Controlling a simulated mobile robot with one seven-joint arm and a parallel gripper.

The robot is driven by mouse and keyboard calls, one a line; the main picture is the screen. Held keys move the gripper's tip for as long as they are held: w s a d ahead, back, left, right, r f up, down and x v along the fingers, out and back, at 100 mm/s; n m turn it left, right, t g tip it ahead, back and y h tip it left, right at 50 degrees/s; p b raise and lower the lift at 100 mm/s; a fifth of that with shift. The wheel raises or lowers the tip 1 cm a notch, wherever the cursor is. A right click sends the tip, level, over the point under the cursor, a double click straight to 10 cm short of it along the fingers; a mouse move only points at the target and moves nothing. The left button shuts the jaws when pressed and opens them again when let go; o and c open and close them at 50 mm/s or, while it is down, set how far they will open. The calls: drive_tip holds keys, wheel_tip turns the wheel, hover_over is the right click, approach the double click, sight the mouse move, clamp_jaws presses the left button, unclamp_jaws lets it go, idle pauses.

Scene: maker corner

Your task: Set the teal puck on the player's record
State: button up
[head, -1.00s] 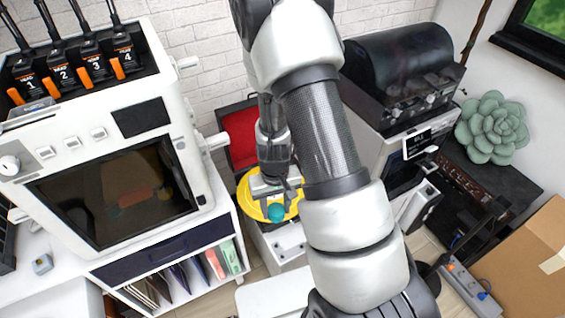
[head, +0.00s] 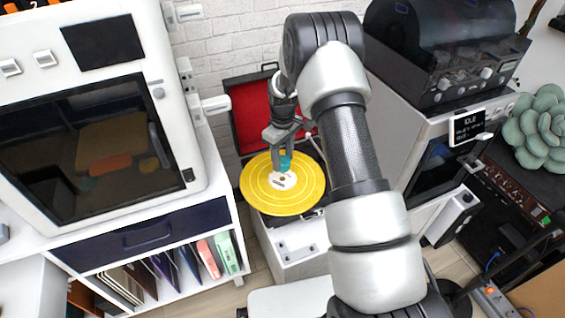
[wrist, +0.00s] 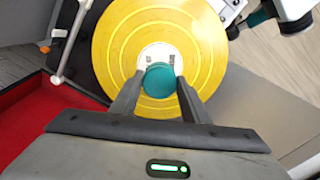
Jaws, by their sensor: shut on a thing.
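The teal puck (head: 285,163) is between the fingers of my gripper (head: 281,160), which is shut on it. In the wrist view the puck (wrist: 160,80) sits between the two fingertips, over the edge of the record's pale centre label. The yellow record (head: 262,200) lies flat on the record player (head: 275,220); it also fills the upper middle of the wrist view (wrist: 115,45). The puck looks low over the record near its centre. I cannot tell whether it touches the record. The lower part of the gripper hides little of the label.
The player's red-lined lid (head: 255,115) stands open behind the record. A white machine with a dark window (head: 100,150) is on the left, above a shelf of folders (head: 200,262). Another machine with a small display (head: 467,126) stands on the right.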

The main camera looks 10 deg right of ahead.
drive_tip(key=b, duration=0.3)
hover_over(283, 178)
drive_tip(key=shift+a+f, duration=0.1)
drive_tip(key=shift+f, duration=2.55)
drive_tip(key=shift+s+f+b, duration=0.1)
drive_tip(key=shift+f+b, duration=0.35)
drive_tip(key=shift+f, duration=0.1)
drive_tip(key=o, duration=0.9)
drive_tip(key=shift+r+p, duration=3.1)
drive_tip(key=shift+r, duration=2.4)
